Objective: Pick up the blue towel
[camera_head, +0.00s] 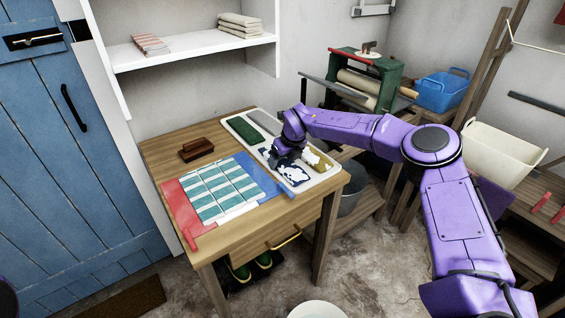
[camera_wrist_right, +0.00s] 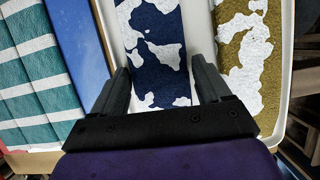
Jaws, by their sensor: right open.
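The blue towel, navy with white patches, lies in a compartment of the white tray (camera_head: 311,186) on the wooden table; its near part (camera_head: 293,174) shows in the head view. My right gripper (camera_head: 284,158) is over its far part and hides some of it. In the right wrist view, the gripper's two fingers (camera_wrist_right: 160,78) are apart and empty, one toward each side of the blue towel (camera_wrist_right: 150,45). I cannot tell how far above it they are. My left gripper is not in view.
A mustard and white cloth (camera_head: 318,160) lies right of the blue towel, and a dark green one (camera_head: 245,126) farther back. A teal striped cloth (camera_head: 220,190) lies on a red and blue mat left of the tray. A brown brush (camera_head: 196,149) stands behind it.

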